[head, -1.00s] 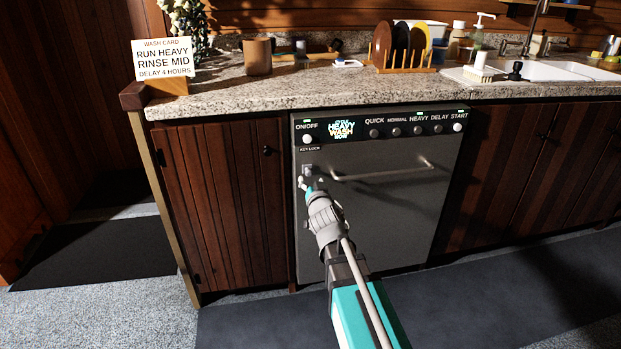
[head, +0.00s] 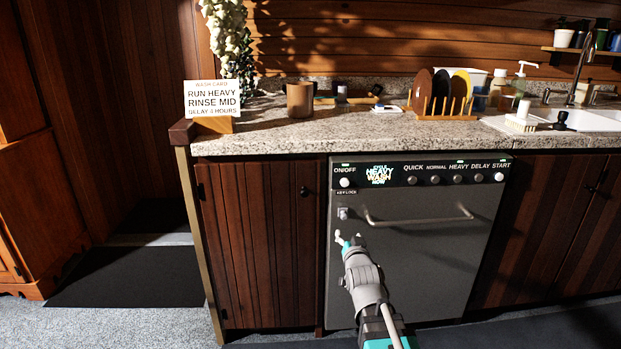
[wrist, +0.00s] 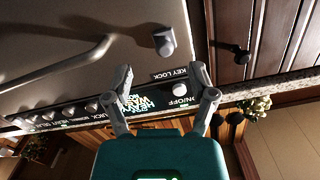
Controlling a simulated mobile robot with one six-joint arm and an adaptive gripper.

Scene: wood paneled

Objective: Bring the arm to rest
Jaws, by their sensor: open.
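My gripper (head: 350,240) is in front of the steel dishwasher (head: 410,260), just below the key lock knob (head: 343,213) in the head view. Its fingers are apart with nothing between them. In the wrist view the open gripper (wrist: 162,82) shows with the key lock knob (wrist: 164,40) beyond its tips, and no contact is visible. My arm reaches up from the bottom of the head view. The dishwasher display (head: 379,175) is lit and reads a heavy wash cycle.
The dishwasher's bar handle (head: 420,220) is close to the right of my gripper. The granite counter (head: 300,137) above carries a wash card (head: 212,100), a brown cup (head: 300,100) and a plate rack (head: 445,113). Open floor lies at the lower left.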

